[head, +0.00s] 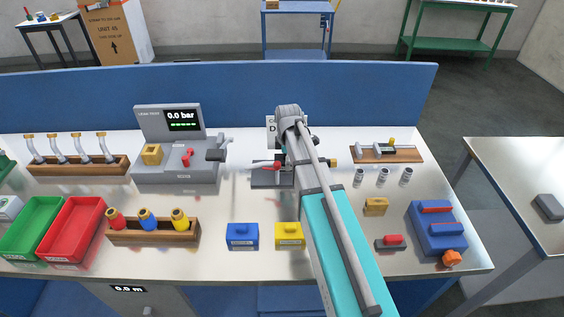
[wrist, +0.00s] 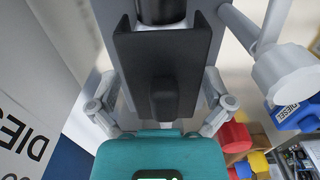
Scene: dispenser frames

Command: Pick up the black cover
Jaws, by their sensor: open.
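The black cover (wrist: 165,60) is a dark block with flared sides and a raised grip in the middle, at the centre of the wrist view. It sits in front of a grey upright part. My gripper (wrist: 160,94) is open, with one grey finger on each side of the cover's lower part and its grip. I cannot tell whether the fingers touch it. In the head view my arm hides the gripper, and I cannot make out the cover there.
A white panel with DIESEL lettering (wrist: 22,130) stands left in the wrist view. A grey round fitting (wrist: 287,75) and a blue DIESEL-labelled block (wrist: 296,115) are at right. The bench (head: 215,205) also holds a red tray (head: 73,228) and a grey pressure tester (head: 172,165).

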